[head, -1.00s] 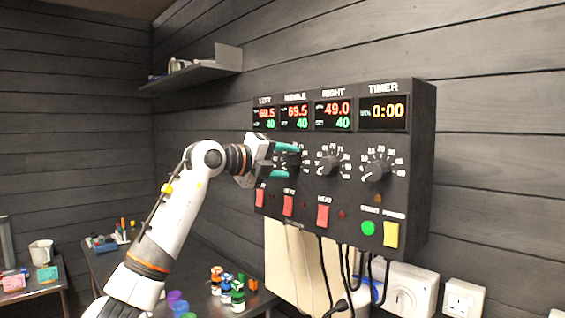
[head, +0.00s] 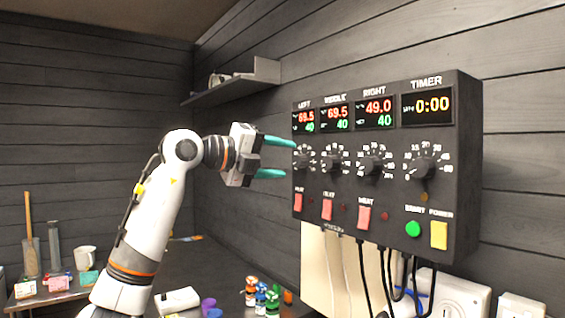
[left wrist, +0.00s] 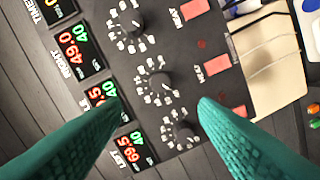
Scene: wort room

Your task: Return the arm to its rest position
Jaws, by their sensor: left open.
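My left gripper (head: 288,159) is open and empty, its two teal fingers spread one above the other at the left edge of the dark control panel (head: 465,130). The upper fingertip overlaps the panel's edge in the head view, near the left knob (head: 304,158); I cannot tell if they touch. In the left wrist view the fingers (left wrist: 160,105) stand apart with the panel's knobs and displays behind them and nothing between them. The white left arm (head: 150,225) is raised and bent. My right gripper is out of view.
A wall shelf (head: 232,90) is above and behind the arm. Below are a dark table with colored cups (head: 208,304) and small bottles (head: 260,300), plus a mug (head: 86,258) on another table. Cables (head: 388,270) hang under the panel.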

